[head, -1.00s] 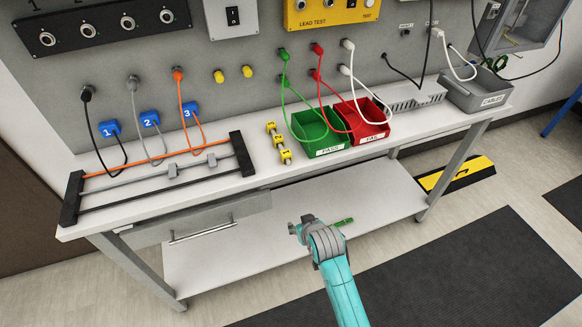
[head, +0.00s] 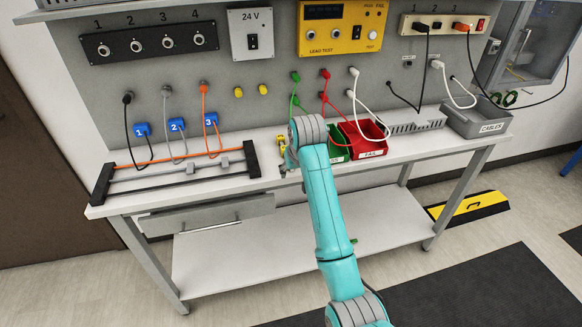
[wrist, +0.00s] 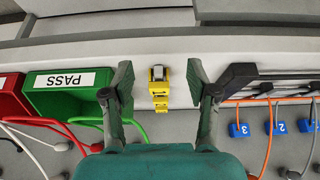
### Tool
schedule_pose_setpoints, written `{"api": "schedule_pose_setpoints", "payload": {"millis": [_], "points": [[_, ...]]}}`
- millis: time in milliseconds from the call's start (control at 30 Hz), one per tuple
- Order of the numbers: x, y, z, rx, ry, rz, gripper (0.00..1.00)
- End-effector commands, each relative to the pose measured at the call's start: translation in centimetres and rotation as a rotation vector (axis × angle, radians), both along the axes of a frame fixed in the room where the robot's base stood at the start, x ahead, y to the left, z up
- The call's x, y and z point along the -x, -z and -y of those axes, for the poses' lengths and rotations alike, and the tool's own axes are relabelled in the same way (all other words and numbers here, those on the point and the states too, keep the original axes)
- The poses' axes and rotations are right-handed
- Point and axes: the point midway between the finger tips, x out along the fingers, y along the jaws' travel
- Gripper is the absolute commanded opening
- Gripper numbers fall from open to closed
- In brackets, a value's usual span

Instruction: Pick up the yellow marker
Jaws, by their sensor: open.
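My gripper (wrist: 160,86) is open and empty, with one finger on each side of the front marker and a gap on both sides.
The green PASS bin (wrist: 66,80) stands close to one finger, with green and red cables hanging near it. The black-ended cable rack (wrist: 245,82) is close to the other finger. A red bin (head: 364,153) stands beyond the green one.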

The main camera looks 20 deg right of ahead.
Motion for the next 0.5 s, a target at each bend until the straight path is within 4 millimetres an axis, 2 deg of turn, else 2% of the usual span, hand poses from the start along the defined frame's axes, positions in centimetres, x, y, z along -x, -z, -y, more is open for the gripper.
{"api": "schedule_pose_setpoints", "payload": {"millis": [33, 100, 300, 400, 500], "points": [[-0.5, -1.5, 0.0, 0.000, 0.000, -0.004, 0.58], [-1.0, -3.3, 0.0, 0.000, 0.000, -0.021, 0.58], [-1.7, -7.6, 0.0, 0.000, 0.000, -0.062, 0.58], [-1.9, -8.4, 0.0, 0.000, 0.000, -0.073, 0.58], [-2.1, -7.8, 0.0, 0.000, 0.000, -0.078, 0.58]]}}
